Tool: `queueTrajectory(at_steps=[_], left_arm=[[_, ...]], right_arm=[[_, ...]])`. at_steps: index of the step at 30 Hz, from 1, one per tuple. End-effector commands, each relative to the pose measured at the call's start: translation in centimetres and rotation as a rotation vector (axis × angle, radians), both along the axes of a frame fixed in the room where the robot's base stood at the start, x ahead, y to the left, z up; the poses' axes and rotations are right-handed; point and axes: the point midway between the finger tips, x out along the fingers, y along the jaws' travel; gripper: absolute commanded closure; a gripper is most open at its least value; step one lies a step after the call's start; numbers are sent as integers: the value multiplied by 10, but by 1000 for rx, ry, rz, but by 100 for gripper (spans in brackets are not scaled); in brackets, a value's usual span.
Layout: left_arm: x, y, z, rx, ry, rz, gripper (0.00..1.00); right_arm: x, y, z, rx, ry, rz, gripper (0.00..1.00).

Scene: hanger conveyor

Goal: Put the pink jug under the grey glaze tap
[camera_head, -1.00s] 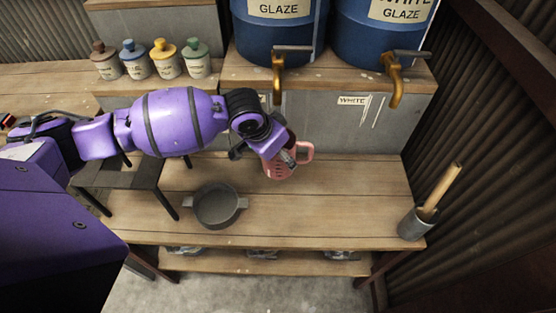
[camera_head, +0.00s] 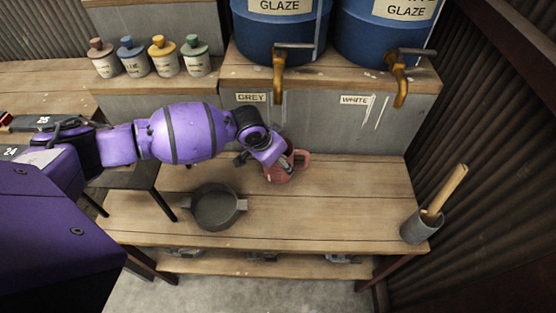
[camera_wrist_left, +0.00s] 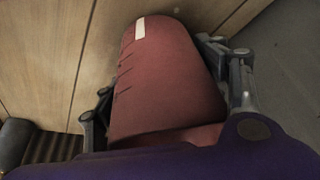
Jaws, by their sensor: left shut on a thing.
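The pink jug (camera_head: 279,173) is on or just above the wooden bench, near the back wall; I cannot tell if it touches. Its handle points right. My left gripper (camera_head: 272,160) is shut on the jug; the left wrist view shows the jug (camera_wrist_left: 165,85) between both fingers of the gripper (camera_wrist_left: 172,100). The grey glaze tap (camera_head: 279,70) is a brass spout on the left blue barrel (camera_head: 262,35), above the GREY label (camera_head: 251,98). The jug is below and in line with this tap in the head view. My right gripper is not in view.
A dark two-handled bowl (camera_head: 214,207) sits on the bench (camera_head: 320,215) at front left. A grey pot (camera_head: 421,228) with a wooden stick stands at the right end. The white glaze tap (camera_head: 400,85) hangs at right. Several small jars line the left shelf.

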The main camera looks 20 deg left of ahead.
Motion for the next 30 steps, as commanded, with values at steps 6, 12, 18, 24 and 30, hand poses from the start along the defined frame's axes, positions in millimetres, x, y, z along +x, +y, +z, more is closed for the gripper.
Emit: queueTrajectory(at_steps=[6,12,18,24,30], left_arm=[[0,0,-3,0,0,0,21],[0,0,-3,0,0,0,14],[0,0,-2,0,0,0,14],[-5,4,19,-1,-3,0,14],[-20,13,61,1,-5,0,14]], right_arm=[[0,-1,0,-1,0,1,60],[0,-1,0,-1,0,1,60],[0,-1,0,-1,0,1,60],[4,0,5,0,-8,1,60],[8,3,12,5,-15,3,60]])
